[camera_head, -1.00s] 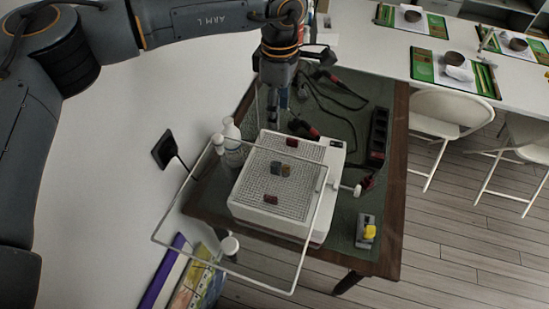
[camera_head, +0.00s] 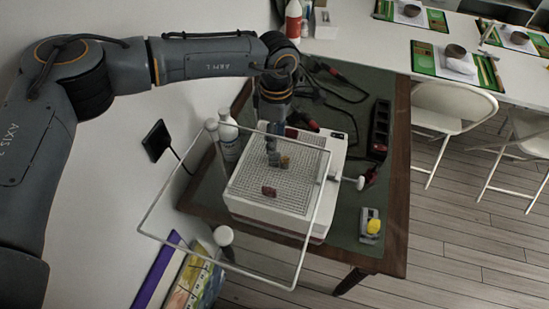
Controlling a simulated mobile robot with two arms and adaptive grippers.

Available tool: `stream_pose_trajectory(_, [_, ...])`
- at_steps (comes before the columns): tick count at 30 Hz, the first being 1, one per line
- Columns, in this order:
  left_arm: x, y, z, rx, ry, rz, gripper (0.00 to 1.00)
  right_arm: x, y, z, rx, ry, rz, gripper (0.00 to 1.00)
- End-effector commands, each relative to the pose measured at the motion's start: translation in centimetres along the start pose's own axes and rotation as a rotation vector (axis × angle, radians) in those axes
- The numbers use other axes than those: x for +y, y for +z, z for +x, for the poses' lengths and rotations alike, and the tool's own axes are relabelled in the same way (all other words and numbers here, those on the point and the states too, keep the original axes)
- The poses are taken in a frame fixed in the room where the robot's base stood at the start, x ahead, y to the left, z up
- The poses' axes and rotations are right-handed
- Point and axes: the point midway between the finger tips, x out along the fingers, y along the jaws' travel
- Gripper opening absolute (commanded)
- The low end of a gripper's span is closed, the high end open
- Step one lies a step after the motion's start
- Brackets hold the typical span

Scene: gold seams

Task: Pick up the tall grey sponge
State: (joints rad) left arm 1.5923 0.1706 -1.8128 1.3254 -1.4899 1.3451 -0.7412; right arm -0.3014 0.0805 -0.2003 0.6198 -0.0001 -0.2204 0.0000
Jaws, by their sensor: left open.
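A small grey block (camera_head: 274,160), seemingly the grey sponge, stands on the white gridded top of the machine (camera_head: 240,205), next to a small brown block (camera_head: 285,163). My left gripper (camera_head: 272,147) comes down from the back, with its fingers just above and behind the grey block. It is open. The fingers partly overlap the block in the picture, and I cannot tell whether they touch it. My right gripper is out of view.
Reddish blocks lie nearby on the grid, one in front (camera_head: 269,191). A thin white frame (camera_head: 215,262) surrounds the machine. White bottles (camera_head: 228,138) stand left; a power strip (camera_head: 379,130) and a grey-yellow item (camera_head: 370,226) are right. Black cables lie behind.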

Motion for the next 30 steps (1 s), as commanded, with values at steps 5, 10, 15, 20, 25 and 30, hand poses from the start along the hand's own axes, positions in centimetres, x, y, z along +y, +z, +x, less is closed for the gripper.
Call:
stream_pose_trajectory(5, [0.0,0.0,1.4,0.0,0.0,0.001,0.51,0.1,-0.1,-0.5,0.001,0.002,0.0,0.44])
stream_pose_trajectory(10, [-0.3,-0.2,3.0,0.001,-0.004,0.0,0.51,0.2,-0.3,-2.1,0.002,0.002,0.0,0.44])
stream_pose_trajectory(15, [-0.4,-0.3,5.6,0.0,-0.002,0.001,0.51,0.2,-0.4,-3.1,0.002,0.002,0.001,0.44])
stream_pose_trajectory(20, [-0.3,-0.3,6.6,0.001,0.001,0.001,0.51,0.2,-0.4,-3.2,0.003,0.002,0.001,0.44])
stream_pose_trajectory(25, [-0.3,-0.3,6.7,0.001,0.001,0.001,0.51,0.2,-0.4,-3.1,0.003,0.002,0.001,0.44])
stream_pose_trajectory(30, [-0.3,-0.3,6.6,0.001,0.001,0.001,0.18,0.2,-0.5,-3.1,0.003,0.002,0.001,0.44])
